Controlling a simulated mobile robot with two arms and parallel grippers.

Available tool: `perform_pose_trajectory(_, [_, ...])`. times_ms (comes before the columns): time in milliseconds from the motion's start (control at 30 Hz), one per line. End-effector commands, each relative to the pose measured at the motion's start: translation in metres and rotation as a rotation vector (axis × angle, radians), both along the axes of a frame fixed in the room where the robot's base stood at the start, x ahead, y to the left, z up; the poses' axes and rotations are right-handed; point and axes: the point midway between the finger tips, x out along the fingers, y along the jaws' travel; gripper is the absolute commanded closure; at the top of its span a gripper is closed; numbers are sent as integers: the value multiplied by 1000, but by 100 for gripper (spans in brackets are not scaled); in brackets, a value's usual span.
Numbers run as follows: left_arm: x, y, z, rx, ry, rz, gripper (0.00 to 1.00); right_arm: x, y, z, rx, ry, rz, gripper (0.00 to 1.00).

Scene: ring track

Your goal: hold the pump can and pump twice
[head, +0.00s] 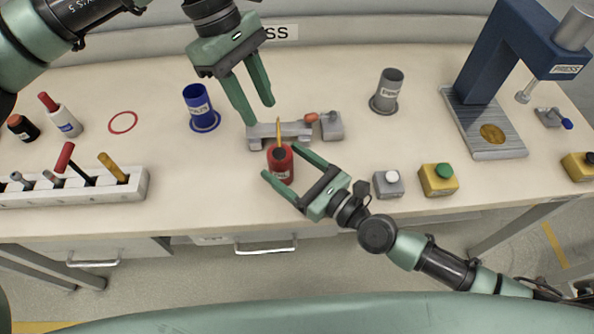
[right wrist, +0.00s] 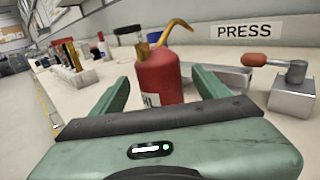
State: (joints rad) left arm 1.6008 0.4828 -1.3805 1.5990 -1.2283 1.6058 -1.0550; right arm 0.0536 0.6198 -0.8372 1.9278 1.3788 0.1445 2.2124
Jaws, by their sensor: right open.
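The red pump can (head: 281,172) stands upright near the front middle of the bench, with a dark top and a thin yellow spout. In the right wrist view the can (right wrist: 160,80) is between the two fingers, its spout curving up to the right. My right gripper (head: 281,162) is open, with one finger on each side of the can; I cannot tell if either finger touches it. My left gripper (head: 259,112) is open and empty, pointing down above the bench, behind and left of the can.
A grey fixture (head: 296,131) with a red-handled lever is just behind the can. A blue cup (head: 199,106) and a grey cup (head: 387,88) stand behind. A tool rack (head: 75,190) is at left. Button boxes (head: 437,182) and a blue press (head: 505,50) are at right.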

Motion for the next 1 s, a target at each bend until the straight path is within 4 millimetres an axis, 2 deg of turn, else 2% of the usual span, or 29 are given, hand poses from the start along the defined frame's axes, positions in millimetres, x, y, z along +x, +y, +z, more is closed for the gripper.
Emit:
perform_pose_trajectory(100, [0,0,0,0,0,0,64,14,14,0,6,2,-3,24])
perform_pose_trajectory(300, [0,0,0,0,0,0,64,29,28,0,4,-1,-2,24])
perform_pose_trajectory(667, [0,0,0,0,0,0,64,34,32,0,-1,-1,-1,24])
perform_pose_trajectory(700, [0,0,0,0,0,0,64,34,32,0,-1,-1,-1,27])
perform_pose_trajectory(933, [0,0,0,0,0,0,64,34,32,0,-1,-1,-1,91])
perform_pose_trajectory(967, [0,0,0,0,0,0,64,34,32,0,-1,-1,-1,98])
perform_pose_trajectory(1000, [0,0,0,0,0,0,64,34,32,0,-1,-1,-1,98])
